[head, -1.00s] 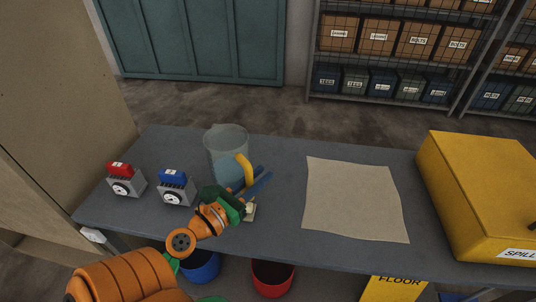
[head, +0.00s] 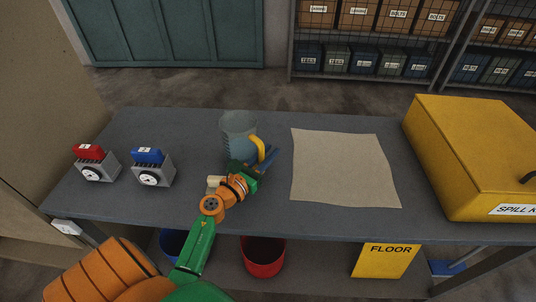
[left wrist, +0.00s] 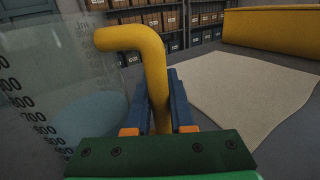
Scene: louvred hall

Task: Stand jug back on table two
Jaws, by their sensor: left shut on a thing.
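The clear jug (head: 236,128) with a yellow handle (head: 259,146) looks upright at the grey table (head: 90,203), left of the beige sheet. Its lower part looks bluish. I cannot tell whether its base touches the table top. My left gripper (head: 268,158) is shut on the handle from the near right side. In the left wrist view the blue fingers (left wrist: 161,105) stand on both sides of the handle (left wrist: 150,60), and the jug's scale markings (left wrist: 12,85) show at the left. The jug's lower front is partly hidden by my gripper. My right gripper is out of view.
A flat beige sheet (head: 342,168) lies right of the jug. A yellow spill kit box (head: 470,150) stands at the right end. Red (head: 90,160) and blue (head: 150,165) topped devices stand at the left. Bins, including a red one (head: 263,262), sit below.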

